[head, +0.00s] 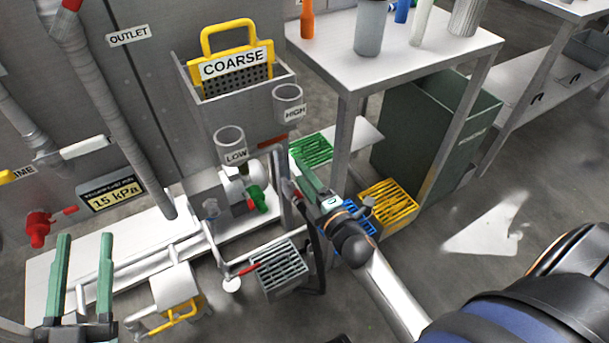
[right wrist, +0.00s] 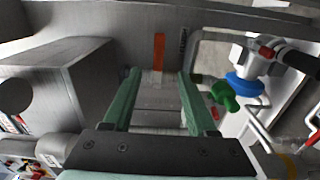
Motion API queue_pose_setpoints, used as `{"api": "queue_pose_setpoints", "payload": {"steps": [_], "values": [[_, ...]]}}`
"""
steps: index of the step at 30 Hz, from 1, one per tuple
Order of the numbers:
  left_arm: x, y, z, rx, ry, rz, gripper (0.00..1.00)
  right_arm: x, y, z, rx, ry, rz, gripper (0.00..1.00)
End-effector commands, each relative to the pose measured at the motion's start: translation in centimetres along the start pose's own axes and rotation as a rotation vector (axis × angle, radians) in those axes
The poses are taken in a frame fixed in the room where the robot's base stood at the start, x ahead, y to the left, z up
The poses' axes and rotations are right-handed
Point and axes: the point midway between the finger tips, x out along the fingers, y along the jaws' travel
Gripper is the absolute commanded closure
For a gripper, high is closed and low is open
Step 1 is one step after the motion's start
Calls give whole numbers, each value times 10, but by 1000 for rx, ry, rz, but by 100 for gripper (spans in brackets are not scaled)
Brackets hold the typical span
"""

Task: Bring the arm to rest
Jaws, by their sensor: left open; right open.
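My left gripper (head: 84,238) is at the lower left of the head view. Its two green fingers are wide apart with nothing between them. My right arm (head: 388,292) reaches in from the lower right. My right gripper (head: 302,176) is beside the metal post below the HIGH cup; the head view shows its green fingers nearly edge-on. In the right wrist view the fingers of my right gripper (right wrist: 160,92) are apart and empty. They face a grey metal surface with an orange-red strip (right wrist: 159,52). I cannot tell whether the right gripper touches the post.
A tank with a yellow-handled COARSE screen (head: 236,68) stands behind, with LOW (head: 230,139) and HIGH (head: 288,100) cups. A white table (head: 430,58) and green bin (head: 425,125) are right of it. Coloured crates, including a yellow one (head: 388,203), lie near my right arm. Open floor is further right.

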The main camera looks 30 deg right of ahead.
Motion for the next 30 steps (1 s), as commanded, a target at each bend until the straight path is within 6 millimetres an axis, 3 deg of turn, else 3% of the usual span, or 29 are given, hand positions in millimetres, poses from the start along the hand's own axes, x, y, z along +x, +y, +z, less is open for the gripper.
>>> {"api": "queue_pose_setpoints", "payload": {"steps": [20, 23, 30], "values": [[0, 1, 3, -5, -13, 0, 50, -6, 5, -2, 30, 9, 10, 43], [0, 0, 3, -5, -13, 0, 50, -16, 26, -13, 159, 49, 45, 43], [0, 0, 3, -4, -13, 0, 50, -62, 107, -63, 741, 258, 116, 43]]}}
